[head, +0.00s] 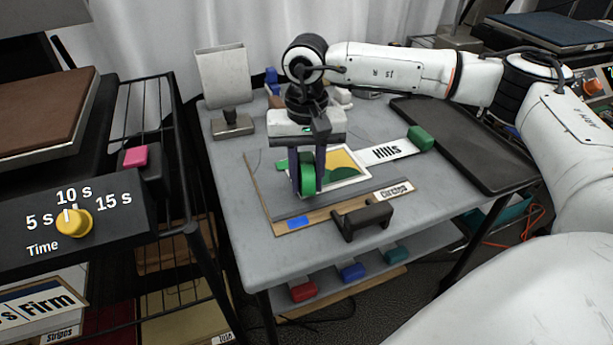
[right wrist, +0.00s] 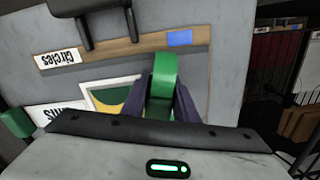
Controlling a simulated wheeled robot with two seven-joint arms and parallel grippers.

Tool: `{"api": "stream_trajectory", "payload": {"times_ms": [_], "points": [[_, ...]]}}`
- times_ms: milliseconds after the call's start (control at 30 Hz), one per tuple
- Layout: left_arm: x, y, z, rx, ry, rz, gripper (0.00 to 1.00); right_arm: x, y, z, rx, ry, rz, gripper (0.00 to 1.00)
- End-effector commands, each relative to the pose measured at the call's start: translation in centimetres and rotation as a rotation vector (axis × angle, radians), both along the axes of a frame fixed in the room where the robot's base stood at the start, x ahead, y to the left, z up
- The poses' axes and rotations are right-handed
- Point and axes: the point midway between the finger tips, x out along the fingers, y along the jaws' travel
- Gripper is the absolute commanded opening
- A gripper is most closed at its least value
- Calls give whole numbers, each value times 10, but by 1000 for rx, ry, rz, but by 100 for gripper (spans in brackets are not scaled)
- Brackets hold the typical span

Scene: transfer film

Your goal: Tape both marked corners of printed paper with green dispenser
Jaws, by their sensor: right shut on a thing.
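My right gripper (head: 307,186) is shut on the green dispenser (head: 309,173), which hangs upright over the left part of the printed paper. In the right wrist view the dispenser (right wrist: 164,68) sits between the dark fingers. The printed paper (head: 348,166) has a white border with yellow and green curves. It lies on a grey and wooden board (head: 325,206). The gripper hides the paper's left side, and I cannot tell whether the dispenser touches it. A small green patch (head: 281,166) shows left of the fingers; I cannot tell what it is. My left gripper is out of view.
A blue patch (head: 298,223) and a "Circles" label (head: 394,190) lie on the board's front strip. A dark handle-like block (head: 367,220) stands at its front edge.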

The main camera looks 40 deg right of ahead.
Motion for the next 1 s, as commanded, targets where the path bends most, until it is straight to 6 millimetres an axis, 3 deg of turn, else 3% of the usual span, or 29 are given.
{"api": "stream_trajectory", "payload": {"times_ms": [1000], "points": [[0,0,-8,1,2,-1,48,0,0,-10,1,-1,0,8]]}}
